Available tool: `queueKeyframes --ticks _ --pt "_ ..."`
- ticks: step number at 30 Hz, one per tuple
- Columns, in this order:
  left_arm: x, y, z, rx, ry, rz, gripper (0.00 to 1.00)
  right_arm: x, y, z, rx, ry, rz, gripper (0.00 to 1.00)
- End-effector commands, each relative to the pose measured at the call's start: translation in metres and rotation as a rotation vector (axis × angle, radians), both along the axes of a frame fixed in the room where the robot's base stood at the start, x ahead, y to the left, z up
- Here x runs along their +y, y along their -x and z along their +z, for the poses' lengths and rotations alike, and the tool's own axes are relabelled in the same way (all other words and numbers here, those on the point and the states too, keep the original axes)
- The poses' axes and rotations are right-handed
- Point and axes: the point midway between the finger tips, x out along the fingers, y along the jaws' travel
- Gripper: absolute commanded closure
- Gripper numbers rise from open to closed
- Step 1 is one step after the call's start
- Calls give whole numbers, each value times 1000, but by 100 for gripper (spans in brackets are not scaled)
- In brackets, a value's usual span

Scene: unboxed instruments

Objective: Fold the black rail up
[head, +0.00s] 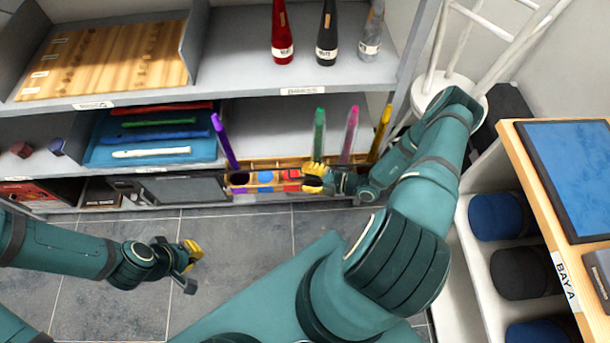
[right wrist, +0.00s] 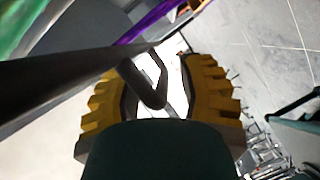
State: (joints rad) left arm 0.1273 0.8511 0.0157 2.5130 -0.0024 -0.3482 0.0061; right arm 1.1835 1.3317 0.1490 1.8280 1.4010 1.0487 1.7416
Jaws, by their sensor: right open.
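A dark bar, which looks like the black rail (right wrist: 60,70), crosses the left part of the right wrist view close to the camera. A dark hooked piece (right wrist: 148,88) shows between my right gripper's (right wrist: 160,75) yellow fingers. The fingers are apart, and I cannot tell whether they touch it. In the head view my right gripper (head: 314,178) is at the front of a wooden rack (head: 262,162) on the lower shelf, and it hides part of that front. My left gripper (head: 190,266) hangs open and empty over the floor.
Purple, green, pink and yellow upright tubes (head: 319,130) stand at the rack. A blue tray (head: 95,152) of recorders is left of it. Bottle-like instruments stand on the shelf above. A white stool (head: 425,100) and a cubby unit (head: 480,255) are at right. Floor is clear around my left gripper.

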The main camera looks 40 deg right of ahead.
Motion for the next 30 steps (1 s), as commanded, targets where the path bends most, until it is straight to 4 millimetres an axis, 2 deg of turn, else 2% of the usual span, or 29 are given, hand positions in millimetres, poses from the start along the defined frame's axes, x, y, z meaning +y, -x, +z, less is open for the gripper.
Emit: queueKeyframes --ticks 16,21,30 --pt "0 0 0 0 0 0 100 -61 75 16 1 2 -2 61" --pt "0 0 0 0 0 0 100 -69 86 19 0 2 0 61" --pt "0 0 0 0 0 0 100 -71 88 20 0 2 0 61"
